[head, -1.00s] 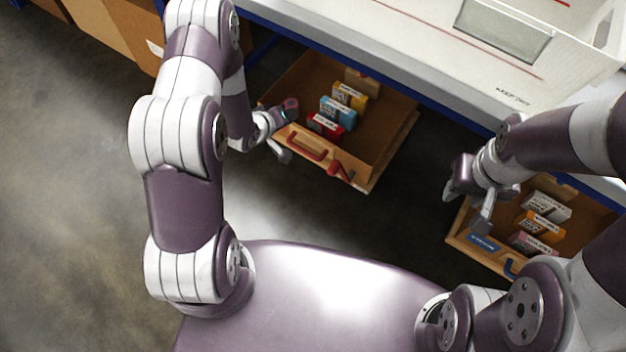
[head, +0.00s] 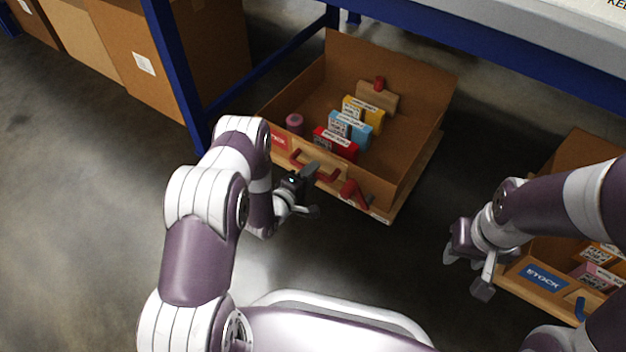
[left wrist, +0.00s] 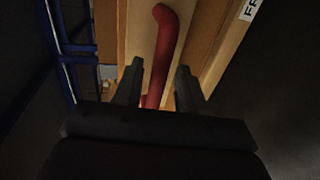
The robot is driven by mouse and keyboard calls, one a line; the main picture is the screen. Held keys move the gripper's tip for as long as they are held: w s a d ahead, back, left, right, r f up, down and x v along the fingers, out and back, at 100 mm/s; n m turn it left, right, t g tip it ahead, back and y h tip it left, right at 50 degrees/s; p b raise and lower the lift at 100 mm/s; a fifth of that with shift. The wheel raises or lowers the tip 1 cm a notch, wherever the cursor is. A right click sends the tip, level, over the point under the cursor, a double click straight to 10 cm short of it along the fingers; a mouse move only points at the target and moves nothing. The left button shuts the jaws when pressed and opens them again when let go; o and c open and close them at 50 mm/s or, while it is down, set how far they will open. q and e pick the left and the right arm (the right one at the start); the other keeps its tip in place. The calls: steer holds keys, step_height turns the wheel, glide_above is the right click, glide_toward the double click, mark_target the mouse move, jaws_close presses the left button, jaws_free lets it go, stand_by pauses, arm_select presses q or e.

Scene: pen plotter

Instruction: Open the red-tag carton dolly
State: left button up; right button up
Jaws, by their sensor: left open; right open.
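The red-tag carton dolly (head: 408,165) stands on the floor partly under the blue-framed bench. Its front has a red tag (head: 278,142), a red bar handle (head: 318,171) and a red lever (head: 354,193). My left gripper (head: 312,190) is open just in front of the handle. In the left wrist view the red handle (left wrist: 164,50) runs between the two open fingers (left wrist: 157,85); I cannot tell whether they touch it. My right gripper (head: 466,272) is open and empty, left of the blue-tag dolly (head: 520,285).
Inside the red-tag carton are red, blue and yellow boxes (head: 335,144), a pink spool (head: 294,122) and a wooden block with a red knob (head: 377,97). A blue bench leg (head: 176,80) stands left of it. Brown cartons (head: 120,50) line the back left. Floor in front is clear.

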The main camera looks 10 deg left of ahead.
arm_select(q)
steer(key=shift+w+d, duration=0.25)
steer(key=shift+w, duration=0.4)
jaws_close()
arm_select(e)
steer(key=shift+f, duration=0.35)
arm_select(q)
steer(key=shift+s, duration=0.1)
